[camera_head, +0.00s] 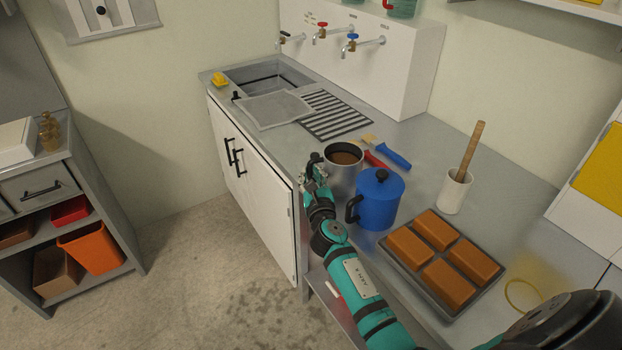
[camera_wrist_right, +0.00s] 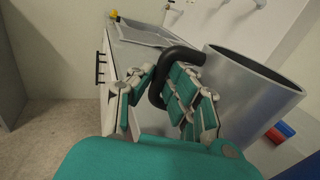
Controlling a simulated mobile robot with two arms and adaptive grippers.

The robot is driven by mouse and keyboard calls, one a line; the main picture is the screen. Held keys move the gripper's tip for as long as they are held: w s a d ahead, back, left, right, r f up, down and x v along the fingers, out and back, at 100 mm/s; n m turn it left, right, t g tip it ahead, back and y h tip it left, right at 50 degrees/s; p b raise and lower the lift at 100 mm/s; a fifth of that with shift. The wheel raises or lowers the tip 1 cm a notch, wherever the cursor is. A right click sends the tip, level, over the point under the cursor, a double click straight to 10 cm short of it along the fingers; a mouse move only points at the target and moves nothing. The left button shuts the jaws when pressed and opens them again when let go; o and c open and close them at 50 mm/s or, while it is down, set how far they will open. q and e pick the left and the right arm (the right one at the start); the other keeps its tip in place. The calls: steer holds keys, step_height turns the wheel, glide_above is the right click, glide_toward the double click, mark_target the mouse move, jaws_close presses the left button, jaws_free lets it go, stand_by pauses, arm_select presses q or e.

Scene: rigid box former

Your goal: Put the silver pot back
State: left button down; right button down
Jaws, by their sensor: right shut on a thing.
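The silver pot (camera_head: 345,178) is upright at the counter's front edge in the head view, with brown contents inside. I cannot tell whether its base touches the counter. My right gripper (camera_head: 314,172) is at its left side. In the right wrist view the silver pot (camera_wrist_right: 248,95) fills the right, and my right gripper (camera_wrist_right: 160,100) is shut on its black handle (camera_wrist_right: 183,55). The handle's lower part is partly hidden by the fingers. My left gripper is not in view.
A blue pot (camera_head: 378,200) with a lid stands just right of the silver pot. A tray of brown blocks (camera_head: 440,312), a white cup (camera_head: 454,191) and brushes (camera_head: 392,154) are on the counter (camera_head: 415,135). A sink (camera_head: 266,78) and drain grid (camera_head: 333,116) lie behind.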

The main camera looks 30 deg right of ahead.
steer(key=shift+r, duration=0.25)
steer(key=c, duration=1.7)
jaws_free()
steer(key=shift+f, duration=0.25)
steer(key=shift+c, duration=0.2)
steer(key=o, duration=0.4)
steer(key=shift+s+r, duration=0.15)
steer(key=v, duration=1.2)
steer(key=shift+a, duration=0.1)
